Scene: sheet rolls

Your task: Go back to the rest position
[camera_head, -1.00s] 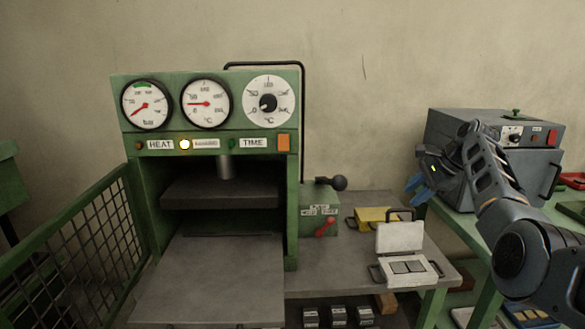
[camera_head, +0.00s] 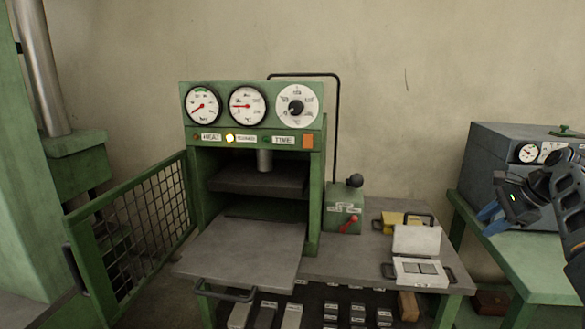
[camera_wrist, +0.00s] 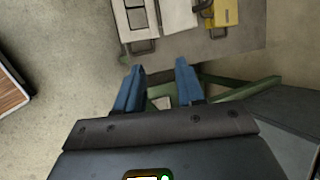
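My gripper (camera_wrist: 158,88) shows in the wrist view with its two blue fingers apart and nothing between them. In the head view my gripper (camera_head: 488,213) is at the right edge, in front of the grey oven-like box, and my arm runs out of the picture there. The green press (camera_head: 255,110) stands in the middle with gauges and an empty-looking gap between its plates. An open white mould (camera_head: 417,240) lies on the bench to the right of the press, left of my gripper and apart from it.
A mesh gate (camera_head: 150,215) stands open at the left of the press. The grey box (camera_head: 490,150) sits on a green table (camera_head: 540,262) at the right. A yellow block (camera_head: 391,220) lies behind the mould. Metal pieces (camera_head: 290,316) lie on a lower shelf.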

